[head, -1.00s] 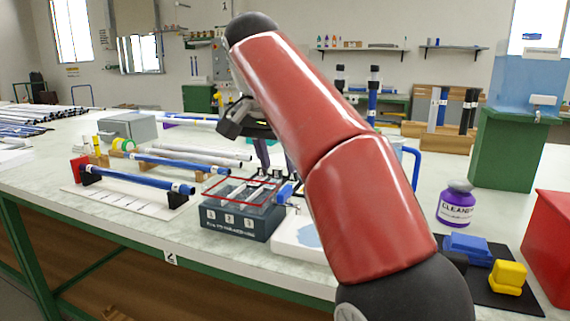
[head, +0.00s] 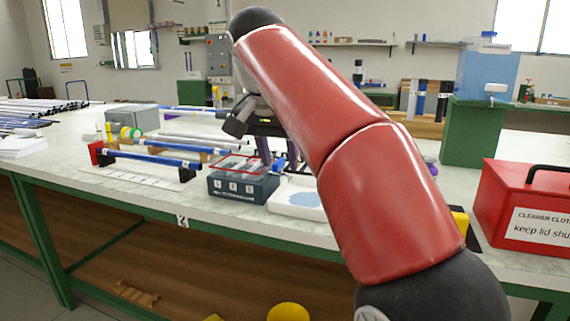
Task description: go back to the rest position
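My arm crosses the head view from the lower right to the upper middle, its red links hiding part of the bench. My gripper (head: 286,155) hangs beyond the upper link, above the bench near the dark numbered box. It is mostly hidden by the arm, and its finger opening cannot be made out. I see nothing clearly held in it.
On the bench (head: 130,208) stand a dark numbered box (head: 240,189), a white tray with a blue patch (head: 284,210), blue rods on a rack (head: 150,159) and a grey box (head: 132,118). A red cleaner-cloth box (head: 530,205) is at right. Floor shows at lower left.

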